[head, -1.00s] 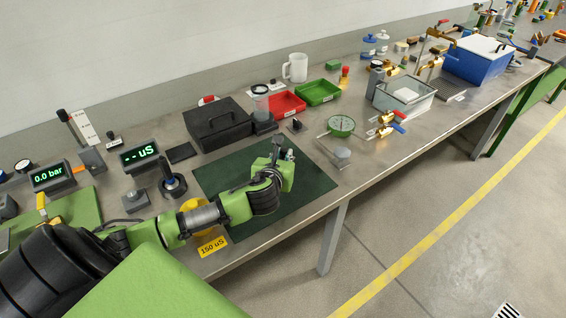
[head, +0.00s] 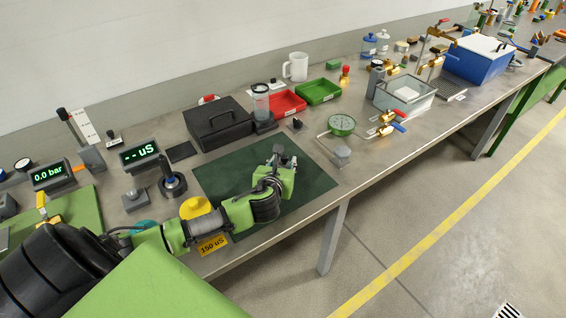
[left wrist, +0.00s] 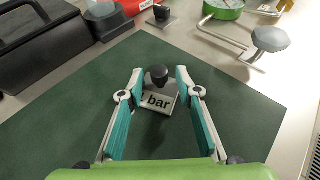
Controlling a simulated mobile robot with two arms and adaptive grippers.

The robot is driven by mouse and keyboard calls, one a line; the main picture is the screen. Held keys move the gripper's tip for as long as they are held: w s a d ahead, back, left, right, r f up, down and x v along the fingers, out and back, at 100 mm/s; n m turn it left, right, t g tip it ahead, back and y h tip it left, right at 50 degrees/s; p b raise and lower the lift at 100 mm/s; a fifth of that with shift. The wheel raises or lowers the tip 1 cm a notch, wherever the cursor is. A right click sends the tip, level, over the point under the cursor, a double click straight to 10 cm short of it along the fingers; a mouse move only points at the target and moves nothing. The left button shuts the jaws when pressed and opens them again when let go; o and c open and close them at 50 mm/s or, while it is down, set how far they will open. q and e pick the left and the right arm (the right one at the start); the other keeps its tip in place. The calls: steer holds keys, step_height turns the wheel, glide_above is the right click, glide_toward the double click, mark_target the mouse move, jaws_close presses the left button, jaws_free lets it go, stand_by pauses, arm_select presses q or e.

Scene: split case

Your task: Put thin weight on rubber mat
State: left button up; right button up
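The thin weight, a small grey plate with a black knob and a label reading "bar" (left wrist: 157,101), appears to rest on the dark green rubber mat (left wrist: 75,120). In the head view the weight (head: 279,149) shows just past my gripper, over the mat (head: 218,178). My left gripper (left wrist: 159,82) has its teal fingers on either side of the knob, with small gaps on both sides; it looks open. It also shows in the head view (head: 277,160). The left finger hides part of the label. My right gripper is out of view.
A black case (head: 217,122) stands behind the mat. A green gauge (head: 342,124) and a grey round-topped piece (head: 341,156) are at its right. A yellow disc (head: 195,207) lies at its left. The mat's left part is clear.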

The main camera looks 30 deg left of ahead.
arm_select(q)
steer(key=shift+r, duration=0.2)
steer(key=shift+s+d, duration=0.15)
steer(key=shift+s, duration=0.15)
steer(key=v, duration=1.1)
steer(key=shift+s+r, duration=0.1)
steer(key=shift+s, duration=0.05)
